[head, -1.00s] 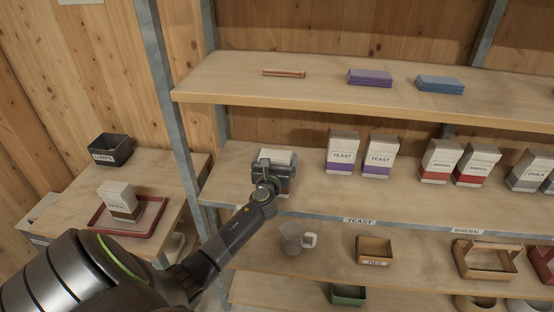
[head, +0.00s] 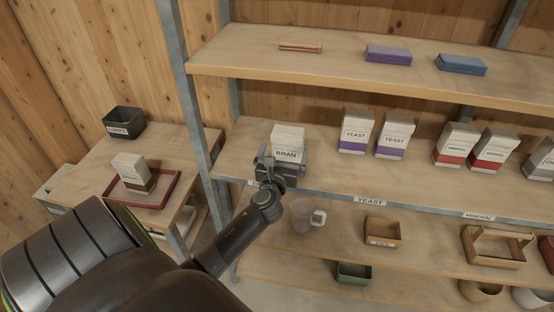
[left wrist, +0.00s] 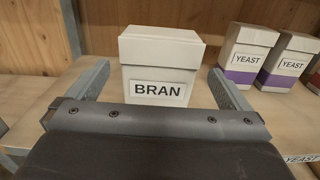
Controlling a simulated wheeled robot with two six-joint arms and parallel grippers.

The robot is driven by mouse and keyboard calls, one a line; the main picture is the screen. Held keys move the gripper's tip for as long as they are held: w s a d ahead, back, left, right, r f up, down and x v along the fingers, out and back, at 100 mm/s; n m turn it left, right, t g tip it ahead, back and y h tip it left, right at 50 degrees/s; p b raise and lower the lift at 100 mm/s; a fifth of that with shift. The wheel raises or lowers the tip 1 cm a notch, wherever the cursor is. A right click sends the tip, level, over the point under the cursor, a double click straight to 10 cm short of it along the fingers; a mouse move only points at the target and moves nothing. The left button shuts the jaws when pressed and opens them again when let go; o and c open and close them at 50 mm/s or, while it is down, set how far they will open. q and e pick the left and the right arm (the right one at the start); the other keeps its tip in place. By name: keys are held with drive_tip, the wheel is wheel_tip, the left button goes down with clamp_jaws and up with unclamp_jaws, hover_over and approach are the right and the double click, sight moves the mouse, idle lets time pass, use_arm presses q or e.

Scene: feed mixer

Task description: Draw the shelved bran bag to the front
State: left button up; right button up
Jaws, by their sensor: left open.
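The shelved bran bag (head: 288,139) is a pale box-shaped bag with a BRAN label. It stands upright on the middle shelf (head: 325,176), near the left post. My left gripper (head: 281,168) is in front of it, and hides its lower part in the head view. In the left wrist view the bran bag (left wrist: 160,68) stands upright between and beyond the two open fingers (left wrist: 158,88), with a gap to the finger on each side. My right gripper is not in view.
Yeast bags (head: 356,131) stand to the right of the bran bag, then mineral bags (head: 456,145). The upper shelf (head: 330,67) runs above. A second bran bag (head: 132,174) sits in a red tray (head: 112,188) on the side table. A jug (head: 302,215) stands on the shelf below.

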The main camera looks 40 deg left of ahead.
use_arm(q)
drive_tip(key=v, duration=0.8)
drive_tip(key=shift+s+d+b, duration=0.25)
drive_tip(key=shift+s+b, duration=0.1)
drive_tip(key=shift+b, duration=0.1)
